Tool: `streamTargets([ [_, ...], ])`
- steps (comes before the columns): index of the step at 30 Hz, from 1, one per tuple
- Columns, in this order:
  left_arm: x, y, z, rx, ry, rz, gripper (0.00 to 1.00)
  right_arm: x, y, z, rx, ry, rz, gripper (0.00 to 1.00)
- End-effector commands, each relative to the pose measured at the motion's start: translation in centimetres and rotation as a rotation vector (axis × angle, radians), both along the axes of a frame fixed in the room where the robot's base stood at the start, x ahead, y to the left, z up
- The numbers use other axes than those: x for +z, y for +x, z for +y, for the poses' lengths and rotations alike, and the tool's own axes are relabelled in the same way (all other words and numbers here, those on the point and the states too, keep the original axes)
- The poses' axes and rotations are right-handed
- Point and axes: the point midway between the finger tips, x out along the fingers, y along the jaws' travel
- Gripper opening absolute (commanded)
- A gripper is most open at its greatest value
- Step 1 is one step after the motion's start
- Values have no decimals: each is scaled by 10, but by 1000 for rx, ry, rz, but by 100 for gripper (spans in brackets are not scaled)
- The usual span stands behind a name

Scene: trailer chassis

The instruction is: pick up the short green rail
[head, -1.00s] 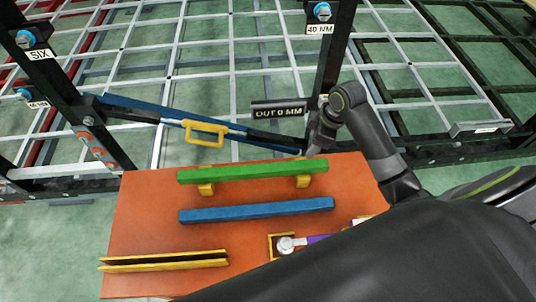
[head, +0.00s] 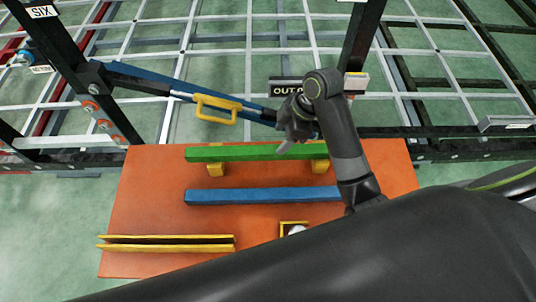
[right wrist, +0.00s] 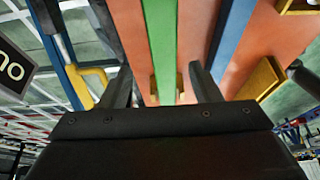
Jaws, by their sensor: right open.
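The short green rail (head: 250,152) lies across two yellow supports near the back edge of the orange table. In the right wrist view the green rail (right wrist: 162,50) runs lengthwise between the two fingers, with a yellow support below it. My right gripper (head: 285,145) is open and hangs at the back of the table, close to the green rail; I cannot tell whether it touches it. In the right wrist view its dark fingers (right wrist: 160,90) are spread apart with nothing held. The right part of the rail is partly hidden by the gripper and arm. My left gripper is out of view.
A blue rail (head: 262,196) lies in front of the green one on the orange table (head: 140,195). A yellow channel (head: 165,243) and a small yellow box (head: 283,229) are nearer the front. Behind stands the chassis with a yellow handle (head: 217,110) on a blue bar.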

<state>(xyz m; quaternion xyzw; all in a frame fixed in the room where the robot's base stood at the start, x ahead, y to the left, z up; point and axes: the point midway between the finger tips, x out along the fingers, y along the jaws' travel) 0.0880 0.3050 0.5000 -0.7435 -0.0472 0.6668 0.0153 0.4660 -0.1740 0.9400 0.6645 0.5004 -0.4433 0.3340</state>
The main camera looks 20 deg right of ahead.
Motion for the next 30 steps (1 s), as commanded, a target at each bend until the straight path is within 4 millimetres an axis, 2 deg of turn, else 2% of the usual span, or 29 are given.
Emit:
streamTargets([
  [8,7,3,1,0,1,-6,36,-18,1,10,-1,1,3,57],
  [13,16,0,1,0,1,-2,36,-38,0,27,0,3,7,57],
  [18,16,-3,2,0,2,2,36,-56,3,32,0,0,3,57],
  [26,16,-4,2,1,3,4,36,-60,4,32,0,-2,1,57],
  [30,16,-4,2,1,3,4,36,-60,4,32,0,-2,1,42],
])
